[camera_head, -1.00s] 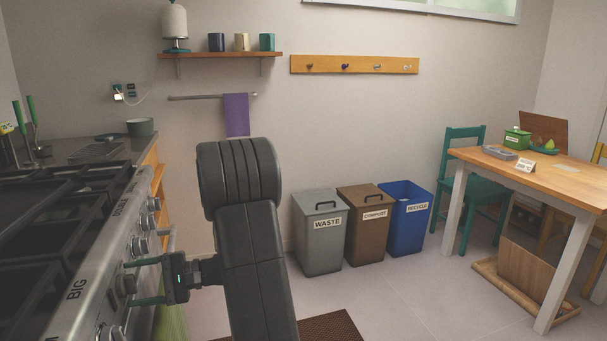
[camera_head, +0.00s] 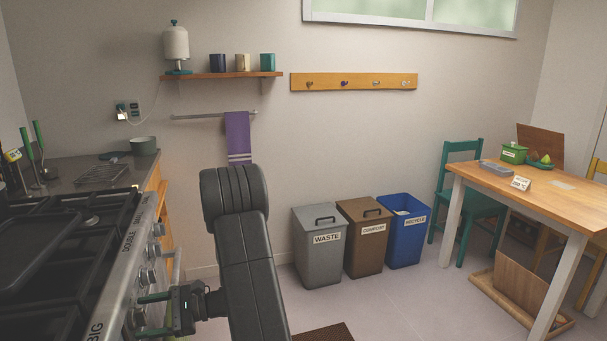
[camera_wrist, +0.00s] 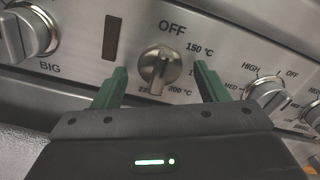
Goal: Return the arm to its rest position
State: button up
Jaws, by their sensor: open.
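My gripper (camera_head: 150,315) is open beside the stove's front panel, at the lower left of the head view. Its two green fingers point left toward the panel. In the wrist view, the fingers (camera_wrist: 160,78) stand on either side of a metal oven knob (camera_wrist: 158,70) marked OFF, 150 °C and 200 °C. A gap shows between the fingers, and nothing is visibly clamped. Whether a finger touches the knob is unclear. My dark arm (camera_head: 245,260) rises in front of the head camera, bent at its upper joint.
The stove (camera_head: 70,235) is close on the left. Waste (camera_head: 318,255), compost (camera_head: 364,248) and recycle bins (camera_head: 404,240) stand along the back wall. A wooden table (camera_head: 540,195) with a green chair (camera_head: 462,150) is at right. Floor (camera_head: 400,300) between is clear.

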jog(key=shift+m+p, duration=3.6)
jog(key=shift+p, duration=0.3)
